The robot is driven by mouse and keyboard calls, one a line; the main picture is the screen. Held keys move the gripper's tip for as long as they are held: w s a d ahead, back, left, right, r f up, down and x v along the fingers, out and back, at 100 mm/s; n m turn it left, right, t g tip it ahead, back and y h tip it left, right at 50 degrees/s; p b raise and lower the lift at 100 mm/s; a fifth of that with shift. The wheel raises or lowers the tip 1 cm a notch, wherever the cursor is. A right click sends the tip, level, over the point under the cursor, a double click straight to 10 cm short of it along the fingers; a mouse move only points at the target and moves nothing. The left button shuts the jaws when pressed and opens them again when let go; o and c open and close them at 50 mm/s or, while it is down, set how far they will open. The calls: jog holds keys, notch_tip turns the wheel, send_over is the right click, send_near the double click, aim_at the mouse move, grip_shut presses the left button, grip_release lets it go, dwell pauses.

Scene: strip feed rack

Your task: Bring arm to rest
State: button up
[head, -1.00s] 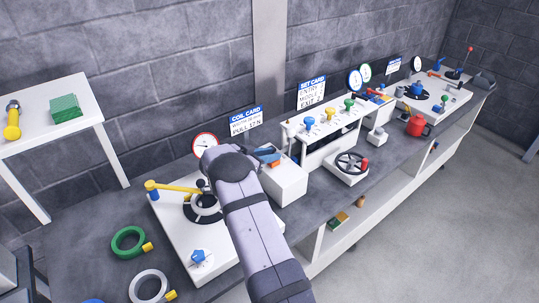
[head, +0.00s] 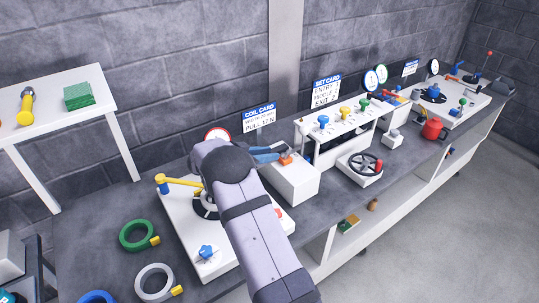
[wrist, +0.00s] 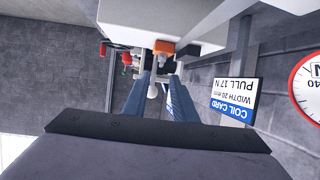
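My gripper (head: 279,153) shows in the head view as two blue fingers at the end of my arm, over the white box beside the coil stand. In the wrist view the two blue fingers of my gripper (wrist: 160,80) are apart, with a gap between them and nothing held. An orange part (wrist: 164,47) on the box lies just beyond the fingertips; whether they touch cannot be told. My arm reaches up from the bottom of the head view and covers part of the coil stand (head: 184,232).
The white box (head: 300,185) stands below my gripper. The coil card (head: 259,118) and a red-rimmed gauge (head: 217,134) are close behind. A roller frame (head: 340,125), handwheel (head: 362,165) and red pot (head: 432,129) stand to the right. Green (head: 136,235) and grey rings (head: 154,281) lie left.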

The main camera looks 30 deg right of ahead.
jog(key=shift+w, duration=0.1)
jog(key=w+a+r+n+t+y, duration=0.4)
jog(key=w+a+r+n+t, duration=0.15)
jog(key=w+a+t, duration=0.3)
jog(key=s+a+f+n+y, duration=0.1)
jog(key=s+a+n+y, duration=0.35)
jog(key=a, duration=0.45)
jog(key=s+a+f+n+y, duration=0.25)
jog(key=s+a+y, duration=0.25)
jog(key=a, duration=0.4)
jog(key=s+f+n+g, duration=0.1)
jog(key=s+f+g, duration=0.1)
jog(key=s, duration=0.8)
jog(key=s+a+f+n+g, duration=0.1)
jog(key=s+g, duration=0.3)
jog(key=s, duration=0.6)
jog(key=s+a+f+n+g, duration=0.1)
jog(key=s+g, duration=0.3)
jog(key=s, duration=0.6)
jog(key=shift+f+n, duration=0.65)
jog(key=shift+f, duration=0.15)
